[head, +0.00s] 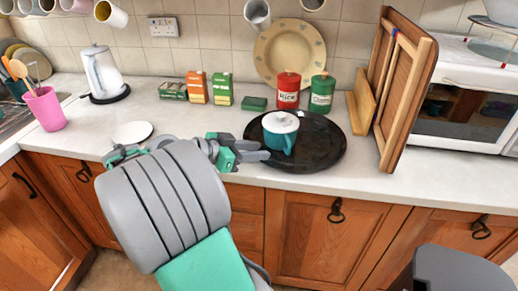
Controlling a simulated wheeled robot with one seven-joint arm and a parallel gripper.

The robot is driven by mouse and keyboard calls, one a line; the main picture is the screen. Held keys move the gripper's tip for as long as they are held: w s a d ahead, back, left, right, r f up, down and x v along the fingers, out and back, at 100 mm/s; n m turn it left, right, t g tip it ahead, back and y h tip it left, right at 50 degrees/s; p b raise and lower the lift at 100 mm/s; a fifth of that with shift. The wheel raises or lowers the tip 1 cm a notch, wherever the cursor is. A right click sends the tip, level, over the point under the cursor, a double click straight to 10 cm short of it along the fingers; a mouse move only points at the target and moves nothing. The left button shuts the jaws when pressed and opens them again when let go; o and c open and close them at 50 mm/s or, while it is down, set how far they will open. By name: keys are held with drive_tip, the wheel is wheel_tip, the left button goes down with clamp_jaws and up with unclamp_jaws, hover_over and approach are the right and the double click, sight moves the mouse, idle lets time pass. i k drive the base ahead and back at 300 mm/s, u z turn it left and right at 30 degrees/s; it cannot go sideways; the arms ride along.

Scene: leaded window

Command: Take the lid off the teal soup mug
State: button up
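The teal soup mug (280,138) stands upright on a round black tray (323,158), with its handle facing the front right. Its pale lid (281,122) sits on top, with a small teal knob in the middle. My gripper (262,150) is just left of the mug, low beside its body and below the lid. Its grey fingers point right and look apart, with nothing between them. I cannot tell whether a fingertip touches the mug. My arm hides part of the counter in front.
A round white disc (132,131) lies on the counter to the left. Red (288,90) and green (321,93) canisters stand behind the mug. Wooden boards (404,88) lean at the right. A pink cup (45,108) and kettle (103,72) stand left.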

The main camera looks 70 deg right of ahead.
sight(281, 122)
drive_tip(key=z, duration=2.4)
